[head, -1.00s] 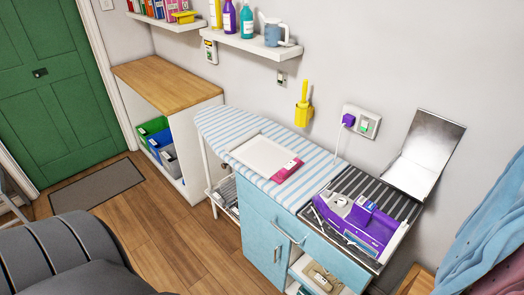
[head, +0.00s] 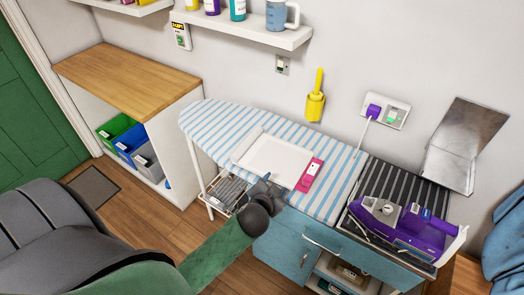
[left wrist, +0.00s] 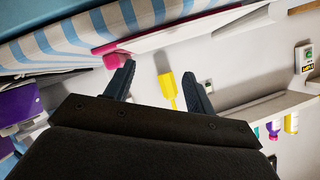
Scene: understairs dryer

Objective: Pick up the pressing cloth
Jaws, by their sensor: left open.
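A flat white piece that looks like the pressing cloth (head: 268,156) lies on the blue-and-white striped ironing board (head: 215,122). A pink piece with a white label (head: 309,175) lies at its right end; I cannot tell whether the two are joined. My left gripper (head: 267,183) is at the board's front edge, just in front of the white piece. In the left wrist view my left gripper (left wrist: 158,82) is open with nothing between its fingers, and the pink piece (left wrist: 112,54) shows beyond one finger. My right gripper is not in view.
A purple iron (head: 405,222) sits on a dark striped rest at the board's right, with a raised metal panel (head: 463,145) behind. A yellow holder (head: 315,105) and a socket with a purple plug (head: 385,110) are on the wall. A wooden-topped unit (head: 125,80) stands left.

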